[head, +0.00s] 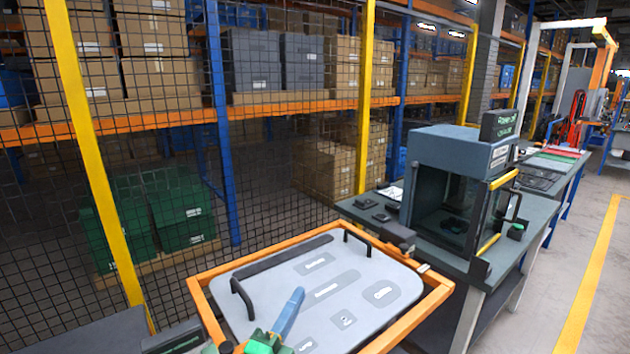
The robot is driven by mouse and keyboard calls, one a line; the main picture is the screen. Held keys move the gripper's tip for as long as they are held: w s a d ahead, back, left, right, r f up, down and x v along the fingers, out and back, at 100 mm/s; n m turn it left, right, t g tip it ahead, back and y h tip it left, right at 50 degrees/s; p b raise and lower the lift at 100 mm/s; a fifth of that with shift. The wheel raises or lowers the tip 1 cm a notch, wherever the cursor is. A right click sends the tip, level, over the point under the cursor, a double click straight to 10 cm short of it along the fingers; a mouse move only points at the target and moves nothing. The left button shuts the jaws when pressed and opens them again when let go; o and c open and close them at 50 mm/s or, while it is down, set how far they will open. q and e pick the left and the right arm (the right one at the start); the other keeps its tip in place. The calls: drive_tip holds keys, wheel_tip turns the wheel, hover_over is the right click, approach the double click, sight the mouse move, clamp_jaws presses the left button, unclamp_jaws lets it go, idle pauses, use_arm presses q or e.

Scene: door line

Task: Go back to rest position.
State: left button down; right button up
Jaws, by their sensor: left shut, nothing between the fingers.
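My left gripper (296,296) shows at the bottom centre, with green parts at its base and blue fingers pointing up the picture. Its fingers are shut together with nothing between them. It appears in front of the grey panel (250,300) with printed labels, which sits in an orange frame. I cannot tell whether it touches the panel. My right gripper is not in view.
Two black handles (243,299) stand up from the panel. A grey cabinet (455,152) with clear sides and yellow bars stands on the bench (527,237) to the right. A mesh fence (270,190) closes off the shelves behind. Floor at the far right is clear.

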use_arm(q)
drive_tip(key=s+a+f+n+g+y, duration=0.4)
drive_tip(key=s+a+f+n, duration=0.15)
drive_tip(key=f+n, duration=0.2)
drive_tip(key=s+a+f+n+g+y, duration=0.3)
drive_tip(key=s+a+f+n+y, duration=0.15)
drive_tip(key=a+f+n, duration=0.35)
drive_tip(key=s+f+n+g, duration=0.2)
drive_tip(key=s+f+g, duration=0.2)
drive_tip(key=s, duration=0.4)
drive_tip(key=s+f+n+g, duration=0.2)
drive_tip(key=s+f+g, duration=0.15)
drive_tip(key=s, duration=0.55)
wheel_tip(320, 180, down, 21)
drive_tip(key=s+g+b, duration=0.2)
drive_tip(key=s+b, duration=0.1)
drive_tip(key=b, duration=0.2)
drive_tip(key=s+a+f+b, duration=0.2)
drive_tip(key=s+f+b, duration=0.3)
drive_tip(key=s+f, duration=0.7)
wheel_tip(320, 180, down, 4)
drive_tip(key=shift+f+g+h, duration=0.1)
drive_tip(key=shift+g+h, duration=0.25)
drive_tip(key=shift+g, duration=0.1)
drive_tip(key=c, duration=1.6)
unclamp_jaws()
drive_tip(key=shift+s+a, duration=0.1)
